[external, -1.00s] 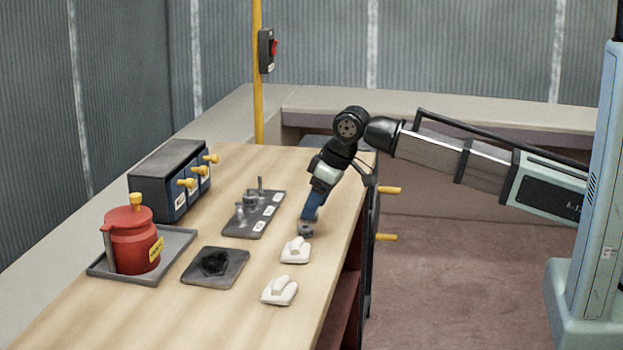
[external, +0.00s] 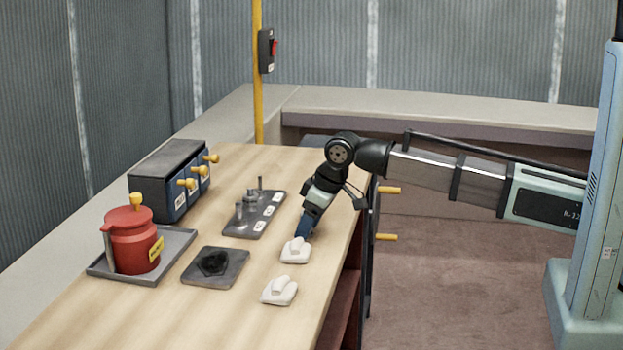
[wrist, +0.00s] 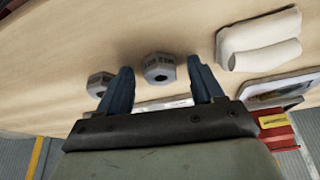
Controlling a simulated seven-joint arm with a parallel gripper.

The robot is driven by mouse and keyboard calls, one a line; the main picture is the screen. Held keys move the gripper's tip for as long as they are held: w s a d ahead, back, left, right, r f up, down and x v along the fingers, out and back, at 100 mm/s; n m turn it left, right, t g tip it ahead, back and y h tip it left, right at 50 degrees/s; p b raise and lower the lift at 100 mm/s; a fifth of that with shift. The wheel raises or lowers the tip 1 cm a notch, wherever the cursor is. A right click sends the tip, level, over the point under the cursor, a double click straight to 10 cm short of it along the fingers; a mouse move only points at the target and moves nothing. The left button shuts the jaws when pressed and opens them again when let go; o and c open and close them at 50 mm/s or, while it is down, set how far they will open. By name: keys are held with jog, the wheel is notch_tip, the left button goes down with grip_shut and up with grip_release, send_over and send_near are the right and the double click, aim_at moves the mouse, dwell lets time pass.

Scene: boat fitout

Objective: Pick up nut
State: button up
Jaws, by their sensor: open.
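A grey hex nut (wrist: 160,68) with a dark centre hole and dark lettering sits on the wooden worktop in the wrist view. A second grey nut (wrist: 98,84) lies to its left, partly covered by the left finger. My gripper (wrist: 161,66) is open, and its two blue fingers frame the first nut, with a gap on each side. I cannot tell how far down they reach around it.
Two white pads (external: 296,251) (external: 279,291) lie near the worktop's right edge. A dark tray of bolts (external: 254,214), a dark mat (external: 215,267) with a black item, a red pot (external: 132,240) and a blue-fronted box (external: 172,180) stand leftward.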

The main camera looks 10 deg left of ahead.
jog(key=shift+c, duration=0.5)
jog(key=c, duration=1)
notch_tip(320, 180, up, 9)
jog(key=w+a+r, duration=0.1)
jog(key=w+a, duration=0.4)
jog(key=w+a+r, duration=0.2)
jog(key=w+a, duration=0.3)
jog(key=w, duration=0.1)
jog(key=w+a+r, duration=0.1)
jog(key=w+a, duration=0.4)
jog(key=w, duration=0.1)
jog(key=shift+a+r, duration=0.25)
jog(key=shift+r, duration=0.05)
